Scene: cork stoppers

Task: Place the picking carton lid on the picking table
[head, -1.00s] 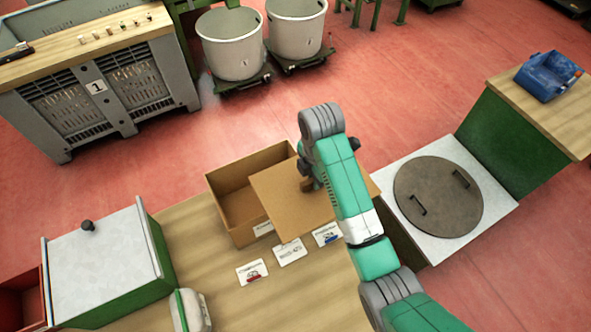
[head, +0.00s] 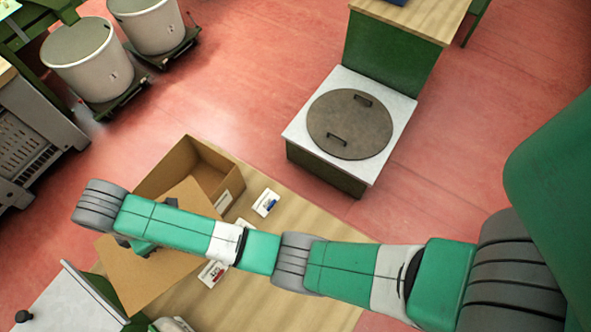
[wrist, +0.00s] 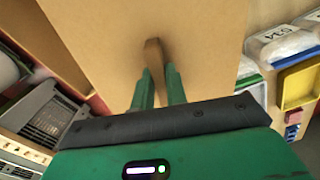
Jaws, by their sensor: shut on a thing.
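The picking carton lid (head: 130,285) is a flat brown cardboard sheet with a small upright grip tab (wrist: 153,55). My gripper (wrist: 159,78) is shut on that tab, and the lid fills the middle of the wrist view. In the head view my arm hides part of the lid and most of the gripper. The open brown carton (head: 219,190) stands on the wooden picking table (head: 295,265). The lid overlaps the carton's near left side in the picture. I cannot tell whether the lid touches the table.
A box with a whitish top and black knob (head: 60,305) is at lower left, close to the lid. Bare wood shows right of the cards. A round dark cover (head: 350,125) sits on a white-topped stand beyond.

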